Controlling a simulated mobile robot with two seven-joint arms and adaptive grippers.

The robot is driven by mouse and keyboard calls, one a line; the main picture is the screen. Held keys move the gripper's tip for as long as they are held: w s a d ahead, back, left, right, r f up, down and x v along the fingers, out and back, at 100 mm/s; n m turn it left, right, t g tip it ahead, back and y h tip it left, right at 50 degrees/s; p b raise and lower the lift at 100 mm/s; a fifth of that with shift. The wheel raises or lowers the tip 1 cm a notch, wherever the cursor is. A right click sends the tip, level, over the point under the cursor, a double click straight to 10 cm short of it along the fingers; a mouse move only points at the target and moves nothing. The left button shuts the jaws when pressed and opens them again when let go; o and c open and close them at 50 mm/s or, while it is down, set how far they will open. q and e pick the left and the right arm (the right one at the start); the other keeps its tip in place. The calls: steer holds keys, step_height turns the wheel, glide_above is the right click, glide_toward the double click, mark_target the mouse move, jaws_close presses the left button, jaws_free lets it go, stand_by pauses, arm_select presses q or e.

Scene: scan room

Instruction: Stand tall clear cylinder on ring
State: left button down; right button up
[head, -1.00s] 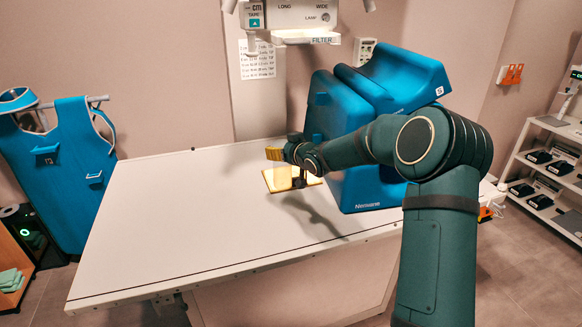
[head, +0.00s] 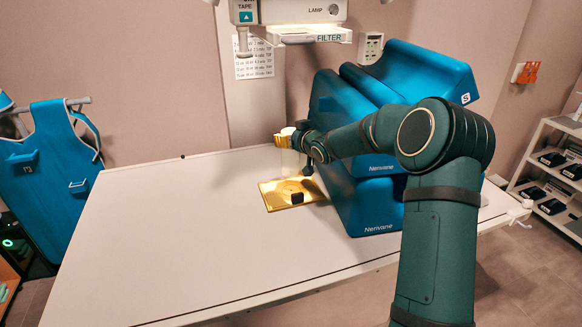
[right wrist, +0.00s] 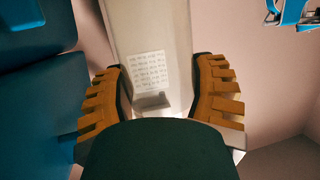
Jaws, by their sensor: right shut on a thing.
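The tall clear cylinder is held between the yellow fingers of my right gripper (head: 283,138). In the right wrist view the cylinder (right wrist: 150,45) runs up the picture between the two finger pads, and the wall chart shows through it. In the head view the cylinder (head: 292,160) is faint and appears roughly upright above the yellow lit board (head: 272,201). A faint ring (head: 290,187) shows on the board. Whether the cylinder's lower end touches it, I cannot tell. My left gripper is out of view.
A small black block (head: 297,198) shows at the board. Blue cushions (head: 365,205) stand close on the right of the board. The white table (head: 170,230) is clear to the left. A filter housing (head: 300,35) hangs above the table's back.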

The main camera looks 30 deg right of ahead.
mark_target(296, 159)
steer(key=shift+f+b, duration=0.75)
steer(key=shift+f, duration=2.65)
steer(key=shift+f, duration=0.15)
steer(key=o, duration=1.3)
steer(key=shift+f, duration=0.1)
steer(key=shift+o, duration=0.2)
